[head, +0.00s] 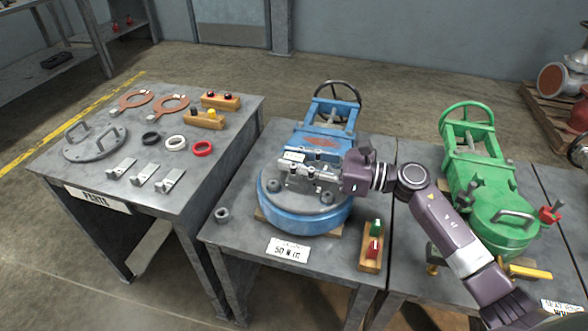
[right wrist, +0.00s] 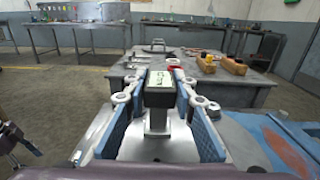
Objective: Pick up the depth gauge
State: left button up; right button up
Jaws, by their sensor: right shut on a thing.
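The depth gauge (right wrist: 160,92) has a dark head with a pale green display, a metal stem and a wide flat metal base. In the right wrist view it stands between the blue pads of my right gripper (right wrist: 161,108), which is shut on it. In the head view my right gripper (head: 300,170) is over the grey round top of the blue valve (head: 283,213), and its fingers partly hide the gauge. I cannot tell whether the gauge's base touches the valve top. My left gripper is not in view.
A left table (head: 58,165) holds copper gaskets (head: 131,99), coloured rings (head: 202,149), metal gauges (head: 143,174), a handled grey disc (head: 95,145) and wooden blocks. A green valve (head: 478,190) stands at right. A block with green and red pieces (head: 369,258) and a nut (head: 222,215) lie near the blue valve.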

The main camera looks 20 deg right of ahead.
grip_shut()
